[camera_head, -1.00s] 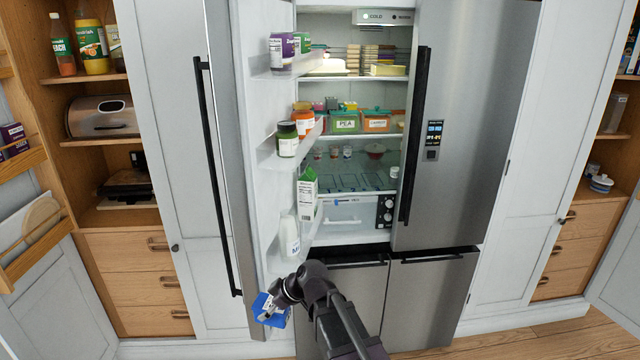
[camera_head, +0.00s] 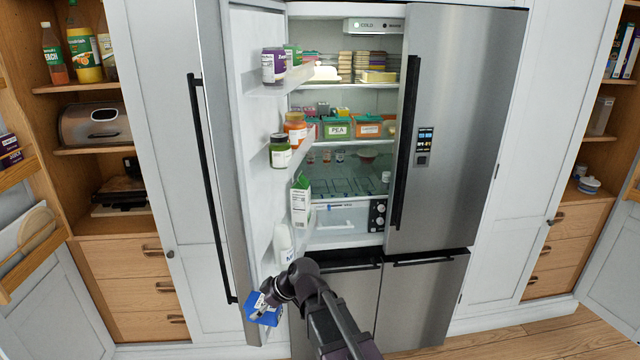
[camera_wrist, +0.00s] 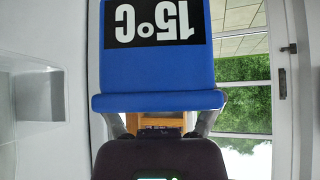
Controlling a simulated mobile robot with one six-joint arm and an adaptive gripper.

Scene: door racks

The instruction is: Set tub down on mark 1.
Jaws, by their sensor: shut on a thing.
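My gripper (camera_head: 268,300) is shut on the blue tub (camera_head: 261,313), low in front of the open fridge door. In the wrist view, the tub (camera_wrist: 158,72) fills the upper middle, with an upside-down "15°C" label on a black patch. The fingers grip it at its near rim, one on each side. Dark outlines (camera_head: 345,180) lie on a lower fridge shelf; I cannot read any number there, so I cannot tell which is mark 1.
The open fridge door (camera_head: 262,170) on the left carries jars, a carton (camera_head: 301,200) and a white bottle (camera_head: 284,243). The right fridge door (camera_head: 455,130) is shut. Wooden cupboards (camera_head: 128,270) flank both sides.

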